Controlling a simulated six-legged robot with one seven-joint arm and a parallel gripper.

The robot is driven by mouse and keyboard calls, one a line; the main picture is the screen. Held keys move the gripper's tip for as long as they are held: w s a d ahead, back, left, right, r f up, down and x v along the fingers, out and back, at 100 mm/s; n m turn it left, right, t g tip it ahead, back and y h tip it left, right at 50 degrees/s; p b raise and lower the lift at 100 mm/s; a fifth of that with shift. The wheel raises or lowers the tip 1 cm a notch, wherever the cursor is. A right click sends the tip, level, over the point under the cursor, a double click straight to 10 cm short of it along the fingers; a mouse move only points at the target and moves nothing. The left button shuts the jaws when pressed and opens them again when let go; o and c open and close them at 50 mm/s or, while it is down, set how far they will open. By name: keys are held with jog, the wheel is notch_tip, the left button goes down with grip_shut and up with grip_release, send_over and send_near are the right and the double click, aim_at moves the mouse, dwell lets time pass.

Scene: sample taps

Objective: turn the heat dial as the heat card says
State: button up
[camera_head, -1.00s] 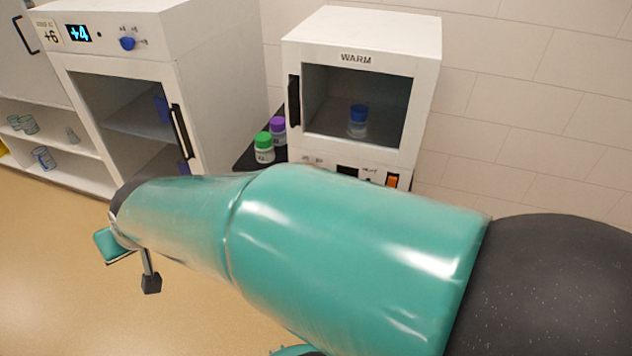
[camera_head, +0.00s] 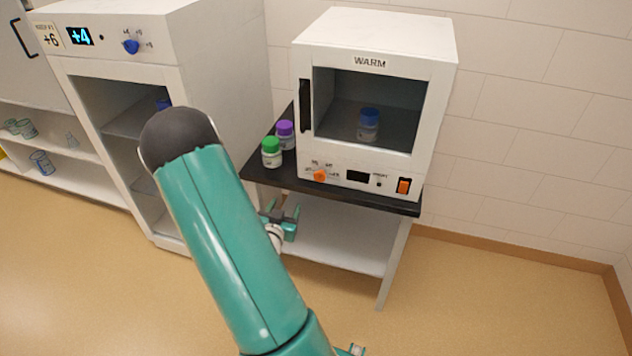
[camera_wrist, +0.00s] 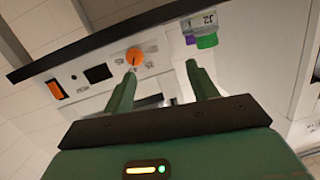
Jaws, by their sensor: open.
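The heat dial is an orange knob (camera_head: 320,175) on the front panel of the white WARM box (camera_head: 375,28), left of a dark display (camera_head: 357,177). It also shows in the wrist view (camera_wrist: 134,57), where the picture is upside down. My gripper (camera_head: 287,217) is open and empty, in front of the black tabletop and lower than the dial in the head view. In the wrist view its two green fingers (camera_wrist: 161,72) point toward the panel, with the dial just beyond the left fingertip, apart from it. I cannot make out a heat card.
An orange switch (camera_head: 403,186) sits right of the display. Green-capped (camera_head: 271,153) and purple-capped (camera_head: 285,135) bottles stand left of the box on the black tabletop (camera_head: 385,203). A blue-capped bottle (camera_head: 368,124) is inside. A white cabinet with a blue dial (camera_head: 131,46) and "+6" card (camera_head: 52,38) stands left.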

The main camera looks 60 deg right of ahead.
aim_at(319, 178)
jog(key=s+d+f+g+h, duration=0.1)
jog(key=s+d+h, duration=0.1)
jog(key=s, duration=0.3)
jog(key=d, duration=0.4)
jog(key=w+d, duration=0.1)
jog(key=d, duration=0.4)
jog(key=w+d, duration=0.1)
jog(key=d, duration=0.3)
jog(key=shift+d+f, duration=0.15)
jog(key=shift+d, duration=0.05)
jog(key=shift+c, duration=0.5)
jog(key=c, duration=0.9)
jog(key=shift+o, duration=0.2)
